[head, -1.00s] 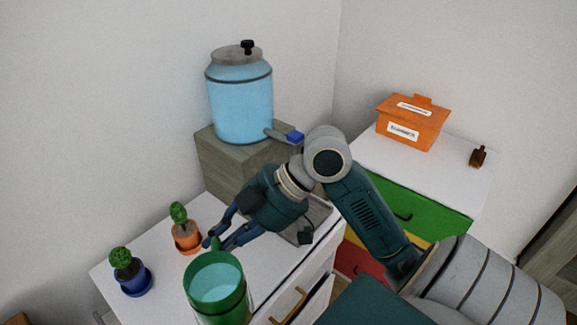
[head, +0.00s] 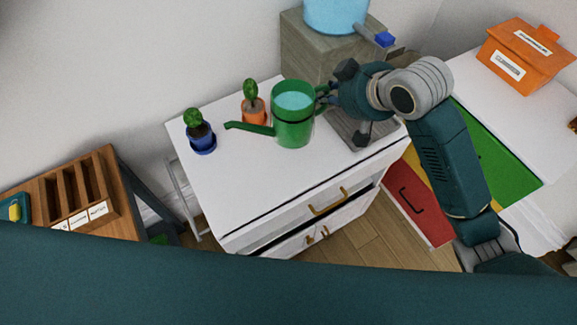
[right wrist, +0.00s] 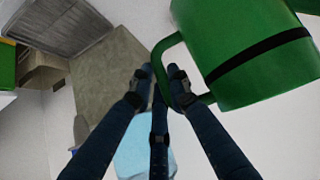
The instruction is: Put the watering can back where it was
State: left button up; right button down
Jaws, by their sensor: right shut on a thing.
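The green watering can (head: 293,125) holds light blue water and appears upright over the white cabinet top (head: 240,180), its spout pointing left. I cannot tell whether its base touches the top. My right gripper (head: 326,97) comes from the right and is shut on the can's handle. In the right wrist view the fingers (right wrist: 162,85) close around the green handle, with the can body (right wrist: 255,60) at upper right. My left gripper is not in view.
A potted cactus in an orange pot (head: 254,112) stands close left of the can, above its spout. A plant in a blue pot (head: 202,140) stands farther left. A grey tray (head: 352,130) lies right, before the wooden block (head: 310,55) bearing the blue dispenser (head: 335,14). The cabinet's front left is clear.

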jog(key=shift+w+a+f+p, duration=0.15)
jog(key=shift+a+f+p, duration=0.15)
jog(key=shift+f, duration=2.95)
jog(key=shift+w+a+f+p, duration=0.15)
jog(key=shift+f+p, duration=0.3)
jog(key=shift+f, duration=2.85)
jog(key=shift+w+a+f+p, duration=0.15)
jog(key=shift+a+f+p, duration=0.15)
jog(key=shift+f, duration=2.95)
jog(key=c, duration=2.1)
grip_release()
jog(key=shift+s+d+f, duration=0.1)
jog(key=shift+f, duration=0.25)
jog(key=o, duration=0.4)
jog(key=shift+o, duration=0.2)
jog(key=shift+r, duration=0.1)
jog(key=shift+r, duration=0.1)
